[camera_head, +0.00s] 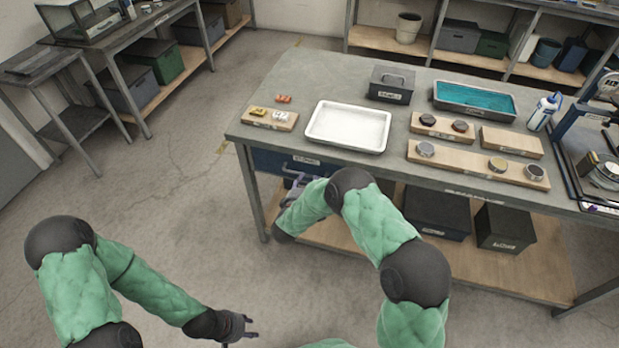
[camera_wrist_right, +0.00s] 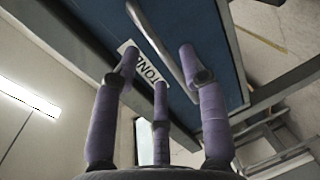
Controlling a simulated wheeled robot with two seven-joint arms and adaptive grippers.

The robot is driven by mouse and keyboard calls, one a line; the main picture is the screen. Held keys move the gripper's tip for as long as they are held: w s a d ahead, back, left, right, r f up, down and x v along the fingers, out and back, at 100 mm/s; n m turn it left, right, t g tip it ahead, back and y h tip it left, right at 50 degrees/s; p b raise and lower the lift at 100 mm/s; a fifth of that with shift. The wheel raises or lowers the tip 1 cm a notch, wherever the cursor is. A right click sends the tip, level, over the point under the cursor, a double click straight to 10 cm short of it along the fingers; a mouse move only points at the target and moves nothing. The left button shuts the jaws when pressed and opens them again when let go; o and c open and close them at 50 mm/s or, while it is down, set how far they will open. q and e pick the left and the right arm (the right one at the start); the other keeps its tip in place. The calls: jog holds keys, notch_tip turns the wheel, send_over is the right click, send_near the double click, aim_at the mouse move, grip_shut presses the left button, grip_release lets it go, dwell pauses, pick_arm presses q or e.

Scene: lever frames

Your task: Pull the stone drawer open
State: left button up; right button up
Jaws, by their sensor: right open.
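The stone drawer (camera_head: 268,161) is a dark blue front under the left end of the workbench, and it looks shut. In the right wrist view its blue front (camera_wrist_right: 212,38) carries a white label (camera_wrist_right: 150,68) reading partly "TONE" and a grey bar handle (camera_wrist_right: 160,45). My right gripper (camera_head: 297,181) is open in front of the drawer. Its purple fingers (camera_wrist_right: 160,80) reach toward the handle, with the bar between them in that picture; I cannot tell whether they touch it. My left gripper (camera_head: 250,328) is away from the bench, low over the floor, its fingers apart and empty.
The bench top (camera_head: 330,88) holds a white tray (camera_head: 347,127), a grey box (camera_head: 391,85), a teal-filled tray (camera_head: 474,100) and wooden boards with stones. Dark bins (camera_head: 437,212) stand on the lower shelf. The floor (camera_head: 180,200) left of the bench is clear.

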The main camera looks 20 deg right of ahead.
aim_at(311, 176)
jog(key=shift+b+x, duration=0.6)
jog(key=shift+x, duration=1.65)
grip_shut()
